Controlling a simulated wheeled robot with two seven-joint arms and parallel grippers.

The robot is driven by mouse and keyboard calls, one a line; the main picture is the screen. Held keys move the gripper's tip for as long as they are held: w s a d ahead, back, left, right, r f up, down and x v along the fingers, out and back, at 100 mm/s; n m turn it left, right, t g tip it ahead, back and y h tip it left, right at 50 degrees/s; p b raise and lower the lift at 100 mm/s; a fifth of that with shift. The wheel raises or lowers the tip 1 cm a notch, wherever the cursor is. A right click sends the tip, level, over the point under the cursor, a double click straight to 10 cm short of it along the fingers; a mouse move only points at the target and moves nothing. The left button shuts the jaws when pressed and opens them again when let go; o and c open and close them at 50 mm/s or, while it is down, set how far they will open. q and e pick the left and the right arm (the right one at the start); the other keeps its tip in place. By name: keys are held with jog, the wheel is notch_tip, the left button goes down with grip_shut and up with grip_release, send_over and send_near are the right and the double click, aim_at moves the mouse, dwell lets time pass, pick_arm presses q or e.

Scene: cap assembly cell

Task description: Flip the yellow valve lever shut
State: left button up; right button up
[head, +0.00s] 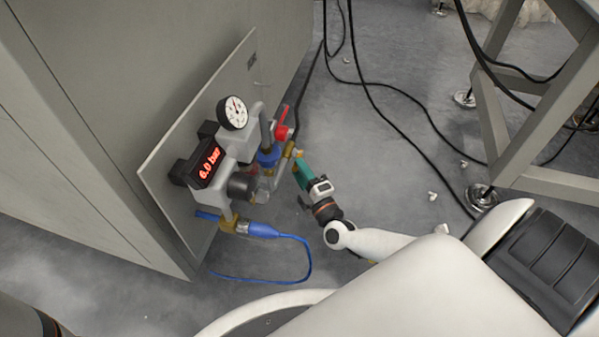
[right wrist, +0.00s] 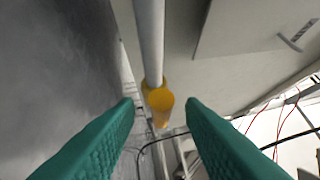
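The yellow valve lever (right wrist: 160,101) shows in the right wrist view as a rounded yellow end at the foot of a grey pipe, between my fingertips. In the head view a small yellow part (head: 289,150) sits at the right side of the valve assembly, just beyond my fingertips. My right gripper (head: 299,166) has teal fingers and points at this part from the lower right. In the right wrist view its fingers are spread, with a gap on each side of the yellow end. The lever's full length and angle are hard to see. My left gripper is not in view.
The wall panel carries a round gauge (head: 233,112), a red "6.0 bar" display (head: 209,163), a red handle (head: 282,122) and a blue ring (head: 268,157). A blue hose (head: 300,240) loops below. Black cables lie on the floor. A metal frame (head: 545,185) stands at the right.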

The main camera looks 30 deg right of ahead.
jog(key=shift+w+r, duration=0.1)
jog(key=shift+w, duration=0.3)
jog(key=shift+c, duration=0.4)
